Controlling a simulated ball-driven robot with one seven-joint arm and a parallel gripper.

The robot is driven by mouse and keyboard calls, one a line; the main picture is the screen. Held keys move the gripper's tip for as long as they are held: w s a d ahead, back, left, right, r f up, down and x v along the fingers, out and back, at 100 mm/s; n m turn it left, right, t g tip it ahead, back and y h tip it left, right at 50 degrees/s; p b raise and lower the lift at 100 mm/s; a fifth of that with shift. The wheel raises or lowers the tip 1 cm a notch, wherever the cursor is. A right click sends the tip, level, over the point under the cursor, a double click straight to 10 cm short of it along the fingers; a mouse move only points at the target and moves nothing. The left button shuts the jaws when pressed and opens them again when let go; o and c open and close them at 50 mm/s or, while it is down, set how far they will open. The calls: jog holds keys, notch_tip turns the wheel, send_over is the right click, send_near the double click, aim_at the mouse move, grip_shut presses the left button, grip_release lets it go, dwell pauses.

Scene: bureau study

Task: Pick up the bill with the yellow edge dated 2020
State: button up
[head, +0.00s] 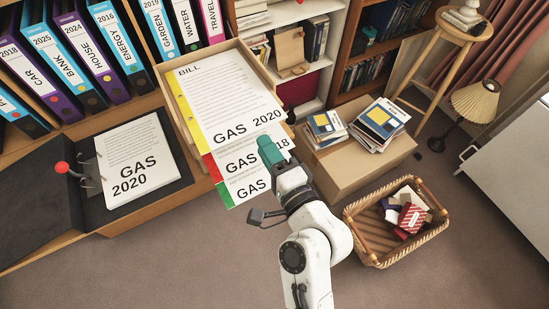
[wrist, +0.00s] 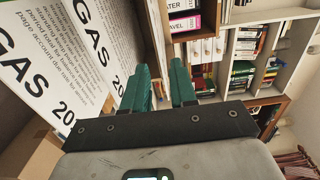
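The bill with the yellow edge (head: 228,95) lies at the back of a fanned stack in a wooden tray. It reads BILL and GAS 2020. A red-edged GAS bill (head: 237,162) and a green-edged GAS bill (head: 248,188) stick out below it, their dates partly hidden by my gripper. My gripper (head: 268,145) has green fingers and is near the lower right corner of the yellow-edged bill. In the wrist view, my gripper (wrist: 163,75) has its fingers apart with no paper visible between them. Printed sheets (wrist: 95,45) show left of the fingers; contact cannot be told.
An open black binder (head: 184,168) with a GAS 2020 page lies left of the tray (head: 165,80). Labelled binders (head: 95,48) stand behind. A cardboard box (head: 372,160) with books and a wicker basket (head: 372,235) stand right. Floor is free in front.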

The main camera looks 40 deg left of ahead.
jog(key=shift+x, duration=2.5)
grip_shut()
jog(key=shift+r+p, duration=0.2)
jog(key=shift+p, duration=0.25)
